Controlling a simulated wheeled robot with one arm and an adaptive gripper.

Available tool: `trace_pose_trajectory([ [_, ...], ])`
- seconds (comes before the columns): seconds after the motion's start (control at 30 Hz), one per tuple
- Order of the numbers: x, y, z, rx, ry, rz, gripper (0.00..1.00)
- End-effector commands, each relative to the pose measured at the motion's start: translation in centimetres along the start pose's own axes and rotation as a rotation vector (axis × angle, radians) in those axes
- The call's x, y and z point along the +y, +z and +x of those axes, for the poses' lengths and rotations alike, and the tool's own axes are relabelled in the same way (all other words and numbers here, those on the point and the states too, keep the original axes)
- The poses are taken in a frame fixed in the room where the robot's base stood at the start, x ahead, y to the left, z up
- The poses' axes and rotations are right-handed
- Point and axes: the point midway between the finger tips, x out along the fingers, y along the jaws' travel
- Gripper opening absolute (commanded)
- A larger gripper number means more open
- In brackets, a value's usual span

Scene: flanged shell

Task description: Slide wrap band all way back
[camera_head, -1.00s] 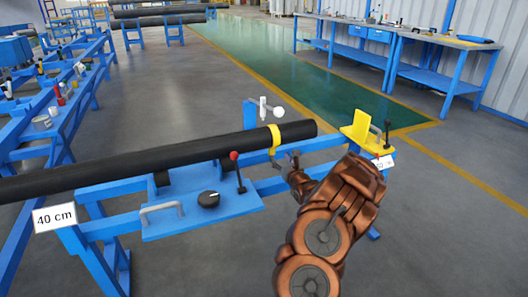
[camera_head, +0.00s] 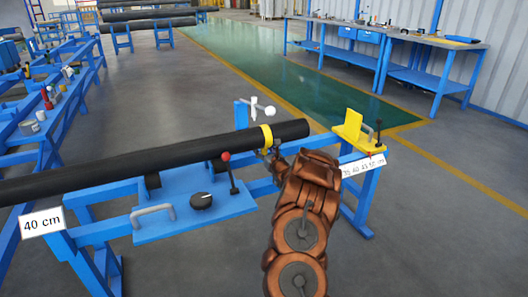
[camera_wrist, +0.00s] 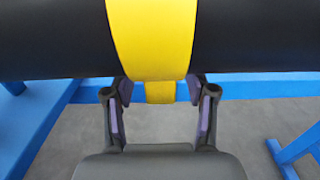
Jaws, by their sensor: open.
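The yellow wrap band (camera_head: 267,137) is around the black pipe (camera_head: 170,156), near the pipe's right end. A short yellow tail hangs below the pipe in the wrist view (camera_wrist: 160,92). My gripper (camera_head: 270,153) is at the near side of the pipe by the band. In the wrist view my gripper (camera_wrist: 160,98) is open, with one finger on each side of the band's tail and the fingertips close to the pipe's lower edge. I cannot tell whether the fingers touch the band or pipe. The pipe's far side is hidden.
A blue stand (camera_head: 195,212) carries the pipe, with a red-knobbed lever (camera_head: 228,170) and a black dial (camera_head: 201,200). A yellow stop block (camera_head: 350,128) stands right of the pipe's end. A "40 cm" sign (camera_head: 42,222) is at left. Workbenches (camera_head: 440,72) stand far off.

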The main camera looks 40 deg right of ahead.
Motion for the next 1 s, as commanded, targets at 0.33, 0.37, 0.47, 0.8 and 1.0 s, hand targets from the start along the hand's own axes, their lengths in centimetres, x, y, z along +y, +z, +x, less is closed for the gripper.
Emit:
trace_pose_trajectory([
  [0.33,0.0,0.01,-0.01,0.0,0.0,0.0,0.39],
  [0.37,0.0,0.01,-0.01,0.0,0.0,0.0,0.35],
  [0.47,0.01,0.0,-0.01,0.0,0.0,0.0,0.25],
  [0.8,0.0,-0.02,-0.01,0.0,0.0,-0.001,0.0],
  [1.0,0.0,-0.01,-0.01,0.0,0.0,-0.001,0.0],
])
